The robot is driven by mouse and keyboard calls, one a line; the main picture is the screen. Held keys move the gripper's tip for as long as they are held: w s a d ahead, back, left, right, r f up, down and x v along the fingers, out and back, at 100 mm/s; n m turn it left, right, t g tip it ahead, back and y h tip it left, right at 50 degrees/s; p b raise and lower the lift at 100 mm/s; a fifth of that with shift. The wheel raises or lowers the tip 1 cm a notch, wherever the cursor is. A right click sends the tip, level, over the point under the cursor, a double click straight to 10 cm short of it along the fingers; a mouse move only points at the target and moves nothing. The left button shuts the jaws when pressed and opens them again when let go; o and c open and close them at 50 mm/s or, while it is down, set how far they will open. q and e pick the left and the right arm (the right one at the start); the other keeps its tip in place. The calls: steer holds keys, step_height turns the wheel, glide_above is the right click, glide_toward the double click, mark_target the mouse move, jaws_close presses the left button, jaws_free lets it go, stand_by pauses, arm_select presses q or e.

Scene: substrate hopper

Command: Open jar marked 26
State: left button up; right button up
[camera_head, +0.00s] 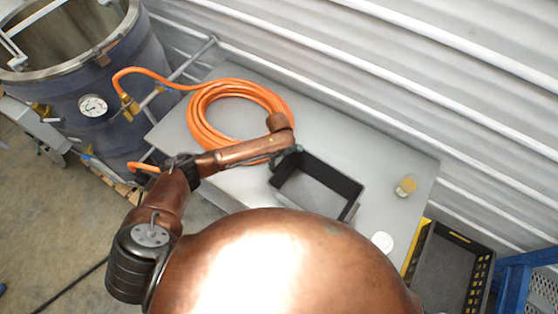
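A small jar (405,186) with amber contents stands on the right part of the grey table; no number can be read on it. A white round disc (382,242) lies nearer the table's front edge; I cannot tell whether it is a lid or the top of another jar. My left arm reaches over the table from the left. The dark part at its end, my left gripper (288,157), is at the left corner of the black tray, well left of the jar. Its fingers are too small and hidden to read. My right gripper does not show.
The black open tray (349,186) stands mid-table. A coiled orange hose (204,136) lies at the table's left and runs to a large drum (123,133) with a gauge. A black crate (485,280) is beyond the right edge. A corrugated wall is behind.

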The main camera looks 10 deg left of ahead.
arm_select(q)
steer(key=o, duration=1.3)
steer(key=shift+f, duration=0.1)
steer(key=shift+c, duration=0.2)
step_height(320, 180, up, 12)
steer(key=shift+b, duration=0.35)
